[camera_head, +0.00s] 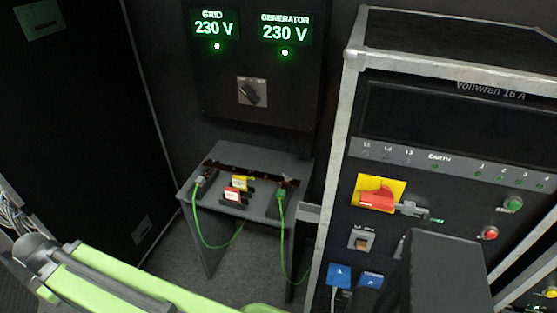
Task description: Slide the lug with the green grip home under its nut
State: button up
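A small grey bench (262,207) stands below the display panel, with a dark brown bar (252,174) along its back. The lug with the green grip (281,194) is at the right end of the bar, with a green cable hanging from it. Its tip meets the bar, but its nut is too small to make out, and I cannot tell how far under it the lug sits. A second lug with a grey grip (199,182) is at the bar's left end, also on a green cable. My gripper is not in view; only green arm links show at the lower left.
The wall panel (252,60) reads GRID 230 V and GENERATOR 230 V, above a rotary switch (251,91). A metal-framed rack (445,120) with a red-handled switch (377,194) stands close on the right.

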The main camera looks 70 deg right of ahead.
aim_at(281, 193)
jog(key=u, duration=0.1)
jog(key=k, duration=0.9)
jog(key=z, duration=0.5)
jog(key=i, duration=1)
jog(key=z, duration=0.1)
